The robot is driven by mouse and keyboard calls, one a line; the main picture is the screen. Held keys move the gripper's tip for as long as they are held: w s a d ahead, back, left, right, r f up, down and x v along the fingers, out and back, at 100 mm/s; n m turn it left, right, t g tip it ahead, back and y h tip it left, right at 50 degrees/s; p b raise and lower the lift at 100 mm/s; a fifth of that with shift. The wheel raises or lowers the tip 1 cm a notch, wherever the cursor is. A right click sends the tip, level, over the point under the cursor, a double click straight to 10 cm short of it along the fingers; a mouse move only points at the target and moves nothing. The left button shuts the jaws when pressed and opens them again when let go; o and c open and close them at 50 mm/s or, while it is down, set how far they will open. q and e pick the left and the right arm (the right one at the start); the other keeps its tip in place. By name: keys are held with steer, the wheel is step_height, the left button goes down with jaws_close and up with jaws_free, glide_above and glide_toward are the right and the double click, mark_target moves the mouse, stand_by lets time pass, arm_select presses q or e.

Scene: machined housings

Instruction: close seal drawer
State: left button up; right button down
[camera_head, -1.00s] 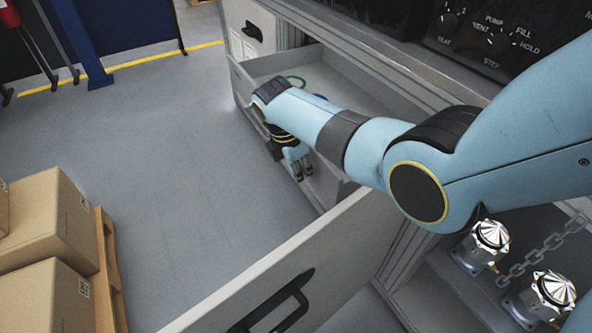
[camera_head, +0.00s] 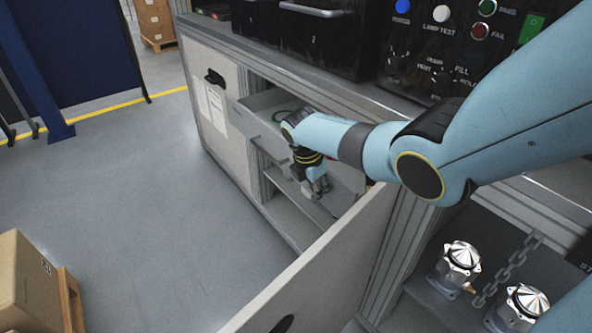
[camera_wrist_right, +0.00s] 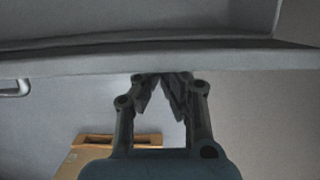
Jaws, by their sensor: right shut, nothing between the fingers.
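My left gripper is not in view.
An open cabinet door (camera_head: 325,265) juts out in front, close to my right forearm. Metal parts (camera_head: 461,258) and a chain (camera_head: 508,268) are at the lower right. A carton (camera_head: 25,280) stands at the lower left. The floor (camera_head: 130,200) between is clear.

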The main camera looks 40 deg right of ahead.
mark_target(332, 182)
steer(key=shift+s+d+b, duration=0.15)
steer(key=shift+d+b, duration=0.05)
steer(key=shift+d, duration=1.1)
steer(key=shift+s+d+b, duration=0.1)
steer(key=shift+d+b, duration=0.05)
steer(key=shift+d, duration=1.15)
